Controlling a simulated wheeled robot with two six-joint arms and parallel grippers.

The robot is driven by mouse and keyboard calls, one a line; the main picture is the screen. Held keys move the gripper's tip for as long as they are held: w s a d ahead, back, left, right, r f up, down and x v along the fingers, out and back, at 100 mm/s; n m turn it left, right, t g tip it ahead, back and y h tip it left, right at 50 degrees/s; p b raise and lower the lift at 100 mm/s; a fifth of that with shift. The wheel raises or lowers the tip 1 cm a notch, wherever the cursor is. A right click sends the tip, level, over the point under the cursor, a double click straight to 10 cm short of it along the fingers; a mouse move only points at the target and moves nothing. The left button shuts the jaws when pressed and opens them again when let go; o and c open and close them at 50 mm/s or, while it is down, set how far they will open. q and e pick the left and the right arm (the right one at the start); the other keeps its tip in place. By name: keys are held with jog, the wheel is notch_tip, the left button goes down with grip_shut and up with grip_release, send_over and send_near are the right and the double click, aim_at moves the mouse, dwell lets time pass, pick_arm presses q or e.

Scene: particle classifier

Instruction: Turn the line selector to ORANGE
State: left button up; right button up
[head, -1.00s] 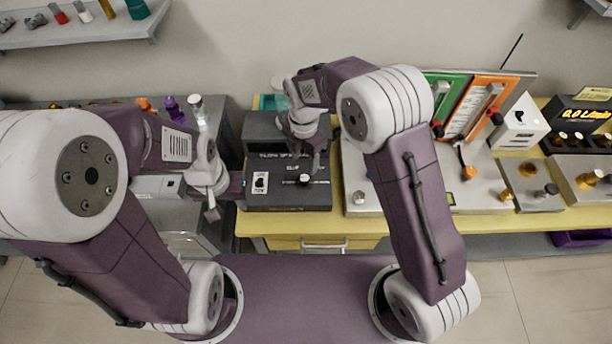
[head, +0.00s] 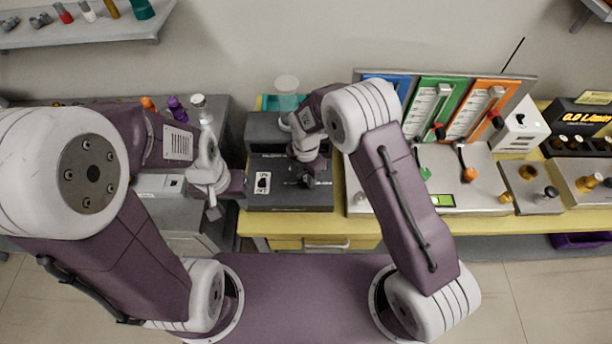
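The sloped panel has blue (head: 388,82), green (head: 428,104) and orange (head: 484,104) sections with sliders. I cannot read which control is the line selector; my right arm hides part of the deck. My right gripper (head: 306,180) points down over the dark box (head: 290,199), at its black knob; I cannot tell whether its fingers grip it. My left gripper (head: 214,206) hangs left of that box, its opening unclear.
A white box with a black knob (head: 520,117) stands right of the panel. A dark flow display (head: 580,117) stands further right. The yellow bench (head: 310,228) has a drawer below. A shelf (head: 88,35) with small items is at top left.

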grip_shut()
